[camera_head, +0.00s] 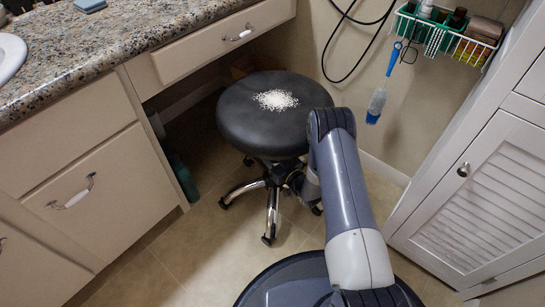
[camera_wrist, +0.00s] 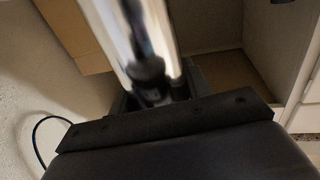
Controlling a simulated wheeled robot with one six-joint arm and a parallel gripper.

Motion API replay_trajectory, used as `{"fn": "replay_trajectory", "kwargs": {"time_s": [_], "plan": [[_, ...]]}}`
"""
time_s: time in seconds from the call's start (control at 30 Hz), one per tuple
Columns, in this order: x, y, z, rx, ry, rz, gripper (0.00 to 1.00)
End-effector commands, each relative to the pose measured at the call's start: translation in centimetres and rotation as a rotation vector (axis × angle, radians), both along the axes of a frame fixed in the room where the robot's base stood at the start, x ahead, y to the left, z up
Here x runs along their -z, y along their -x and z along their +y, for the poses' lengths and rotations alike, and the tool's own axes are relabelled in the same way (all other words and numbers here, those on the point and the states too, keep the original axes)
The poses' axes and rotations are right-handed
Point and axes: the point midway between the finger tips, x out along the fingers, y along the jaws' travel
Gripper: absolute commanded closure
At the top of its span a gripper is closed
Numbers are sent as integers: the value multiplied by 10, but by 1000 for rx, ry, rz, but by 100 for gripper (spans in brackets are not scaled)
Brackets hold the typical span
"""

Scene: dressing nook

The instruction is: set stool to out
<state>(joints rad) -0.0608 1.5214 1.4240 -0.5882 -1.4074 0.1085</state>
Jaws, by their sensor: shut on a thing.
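The stool (camera_head: 235,120) has a round black seat and a chrome base with several casters. It stands upright on the tiled floor in front of the knee space under the counter, its back part close to the opening. A white grainy patch (camera_head: 275,99) lies on its seat. My arm reaches down at the stool's right side, and my gripper is mostly hidden there below the seat edge. In the wrist view my gripper (camera_wrist: 158,98) is shut on a shiny chrome post of the stool (camera_wrist: 130,35), blurred and close. The exact contact is hard to see.
A granite counter with drawers (camera_head: 100,185) stands at left, with a shallow drawer (camera_head: 215,42) above the knee space. A white louvred cabinet (camera_head: 475,200) is at right. A wire basket (camera_head: 445,38), a blue brush (camera_head: 376,100) and a cable hang on the wall. Floor at front left is clear.

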Motion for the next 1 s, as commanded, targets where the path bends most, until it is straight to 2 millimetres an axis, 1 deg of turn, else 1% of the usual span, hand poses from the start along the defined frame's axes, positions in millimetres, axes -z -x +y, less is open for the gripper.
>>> {"fn": "replay_trajectory", "kwargs": {"time_s": [0.37,0.4,0.67,0.9,1.0], "plan": [[0,0,1,-2,1,2,95],[0,0,0,-2,1,2,53],[0,0,0,-1,1,1,32],[0,1,0,0,1,1,32],[-1,6,-5,0,0,2,32]]}}
